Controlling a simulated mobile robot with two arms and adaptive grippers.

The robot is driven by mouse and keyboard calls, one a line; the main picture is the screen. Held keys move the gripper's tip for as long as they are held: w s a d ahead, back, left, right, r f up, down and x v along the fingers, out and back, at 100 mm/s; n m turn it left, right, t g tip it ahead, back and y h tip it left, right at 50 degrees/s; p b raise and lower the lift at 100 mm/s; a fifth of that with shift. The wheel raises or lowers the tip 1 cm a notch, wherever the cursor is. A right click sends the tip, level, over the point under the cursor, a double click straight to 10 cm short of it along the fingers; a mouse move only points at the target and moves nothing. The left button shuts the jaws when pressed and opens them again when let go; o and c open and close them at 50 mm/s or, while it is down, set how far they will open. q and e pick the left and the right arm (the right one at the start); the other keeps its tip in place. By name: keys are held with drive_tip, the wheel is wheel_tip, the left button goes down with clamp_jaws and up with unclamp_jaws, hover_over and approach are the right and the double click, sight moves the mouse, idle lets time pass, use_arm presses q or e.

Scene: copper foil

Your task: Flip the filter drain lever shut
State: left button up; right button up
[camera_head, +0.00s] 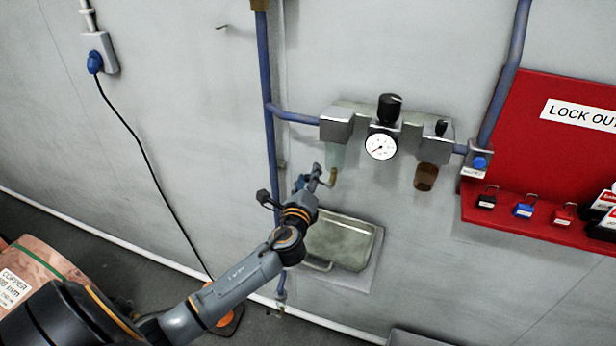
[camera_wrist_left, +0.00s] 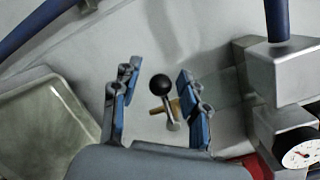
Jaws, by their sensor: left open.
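The filter (camera_head: 336,155), a clear bowl under a metal head, hangs on the wall at the left end of the air unit. A brass drain fitting (camera_head: 332,177) shows below it. In the left wrist view the drain lever (camera_wrist_left: 172,120) is a short metal arm with a black ball knob (camera_wrist_left: 160,85), beside a brass stub. My left gripper (camera_head: 315,178) is open just left of the drain. In the left wrist view the lever lies between the spread blue-padded fingers of the gripper (camera_wrist_left: 158,80), with gaps on both sides. My right gripper is out of view.
A pressure gauge (camera_head: 381,146) and an amber bowl (camera_head: 426,177) are to the right of the filter. A blue pipe (camera_head: 267,130) runs down the wall at left. A red lockout board (camera_head: 560,140) is at right.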

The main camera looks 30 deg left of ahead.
use_arm(q)
drive_tip(key=shift+c, duration=0.2)
clamp_jaws()
drive_tip(key=shift+f+n+b, duration=0.35)
drive_tip(key=shift+f+n, duration=0.1)
drive_tip(key=shift+n, duration=0.35)
drive_tip(key=shift+o, duration=0.2)
unclamp_jaws()
drive_tip(key=v, duration=1.2)
drive_tip(key=shift+r, duration=0.2)
